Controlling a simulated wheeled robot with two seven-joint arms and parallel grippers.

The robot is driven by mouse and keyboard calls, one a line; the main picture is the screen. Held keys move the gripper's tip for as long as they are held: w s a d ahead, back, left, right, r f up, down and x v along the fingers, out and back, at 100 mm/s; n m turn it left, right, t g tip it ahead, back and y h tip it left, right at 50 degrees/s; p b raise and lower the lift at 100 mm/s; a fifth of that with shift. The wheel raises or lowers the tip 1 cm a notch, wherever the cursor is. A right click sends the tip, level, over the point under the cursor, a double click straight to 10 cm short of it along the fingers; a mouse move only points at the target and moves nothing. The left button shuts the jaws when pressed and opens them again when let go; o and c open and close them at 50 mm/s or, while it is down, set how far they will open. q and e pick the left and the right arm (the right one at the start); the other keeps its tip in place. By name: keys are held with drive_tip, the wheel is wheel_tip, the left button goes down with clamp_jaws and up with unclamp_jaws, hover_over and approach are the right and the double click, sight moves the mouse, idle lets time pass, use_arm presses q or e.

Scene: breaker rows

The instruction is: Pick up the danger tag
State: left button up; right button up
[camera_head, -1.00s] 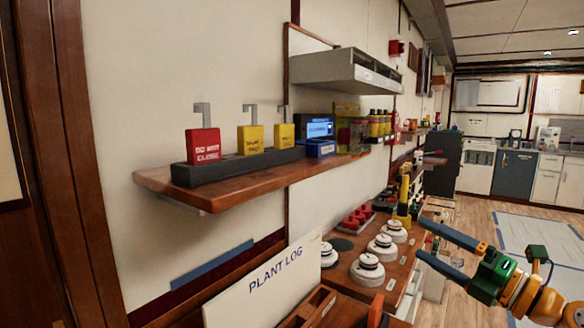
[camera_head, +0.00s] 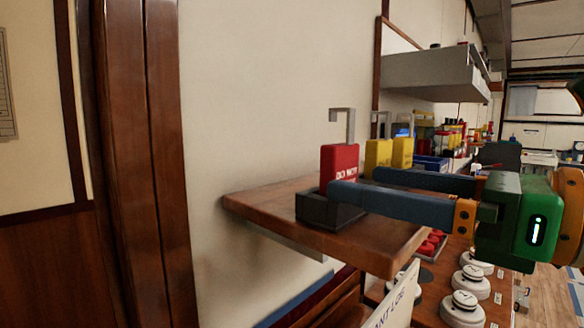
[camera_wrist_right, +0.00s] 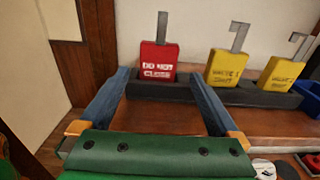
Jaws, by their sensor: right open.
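The danger tag is a red block with white "DO NOT CLOSE" lettering and a grey hook on top. It stands upright in a dark rack on the wooden shelf, in the head view (camera_head: 340,158) and the right wrist view (camera_wrist_right: 158,58). My right gripper (camera_head: 358,183) is open, at the front of the rack. In the right wrist view its blue fingers (camera_wrist_right: 160,76) lie to the left and right of the red tag, with gaps on both sides. In the head view the near finger hides the tag's lower right part. My left gripper is not in view.
Two yellow tags (camera_wrist_right: 227,68) (camera_wrist_right: 279,74) stand in the same rack (camera_head: 318,211), to the right of the red one. The wooden shelf (camera_head: 270,201) is bare at its left. White round knobs (camera_head: 466,303) sit on the bench below. A grey upper shelf (camera_head: 430,72) juts out behind.

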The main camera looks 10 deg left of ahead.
sight(348, 171)
drive_tip(key=a+p, duration=0.1)
drive_tip(key=r+p, duration=0.1)
drive_tip(key=p, duration=0.1)
drive_tip(key=shift+w+a+r, duration=0.3)
drive_tip(key=shift+w+a, duration=0.1)
drive_tip(key=x, duration=0.2)
drive_tip(key=shift+w+a+f, duration=0.2)
drive_tip(key=shift+a+f, duration=0.1)
drive_tip(key=shift+f, duration=0.05)
drive_tip(key=shift+w+a+f, duration=0.1)
drive_tip(key=shift+w+a, duration=0.05)
drive_tip(key=shift+a, duration=0.05)
drive_tip(key=shift+d, duration=0.3)
drive_tip(key=c, duration=1)
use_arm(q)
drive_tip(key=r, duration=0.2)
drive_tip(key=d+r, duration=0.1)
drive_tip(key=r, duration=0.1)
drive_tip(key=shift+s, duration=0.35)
use_arm(e)
drive_tip(key=shift+a, duration=0.15)
drive_tip(key=c, duration=0.4)
